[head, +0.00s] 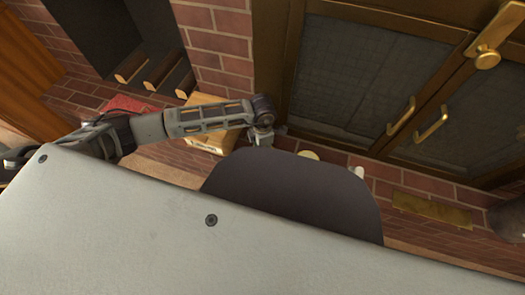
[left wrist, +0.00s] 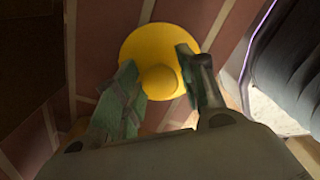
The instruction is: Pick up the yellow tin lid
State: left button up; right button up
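The yellow tin lid (left wrist: 152,42) is round with a raised round knob (left wrist: 158,81) and shows in the left wrist view over brick paving. My left gripper (left wrist: 162,78) is open, with its two greenish fingers on either side of the knob. I cannot tell whether the fingers touch the knob. In the head view my left arm reaches in from the left, and its gripper (head: 262,137) is partly hidden behind my own body. A small pale yellow thing (head: 308,154) shows just right of it, too small to identify. My right gripper is not in view.
Dark cabinet doors (head: 350,75) with brass handles (head: 432,124) stand behind the brick ledge. A yellowish box (head: 207,140) lies beneath my left forearm. A red item (head: 125,104) lies further left. A brass plate (head: 432,209) and small white object (head: 357,171) are to the right.

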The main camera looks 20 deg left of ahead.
pick_arm(q)
jog(key=c, duration=0.5)
jog(key=shift+c, duration=0.2)
jog(key=shift+r, duration=0.2)
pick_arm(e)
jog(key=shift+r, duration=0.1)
pick_arm(q)
notch_tip(320, 180, up, 8)
jog(key=p, duration=0.3)
jog(key=shift+p, duration=0.3)
jog(key=shift+r, duration=0.85)
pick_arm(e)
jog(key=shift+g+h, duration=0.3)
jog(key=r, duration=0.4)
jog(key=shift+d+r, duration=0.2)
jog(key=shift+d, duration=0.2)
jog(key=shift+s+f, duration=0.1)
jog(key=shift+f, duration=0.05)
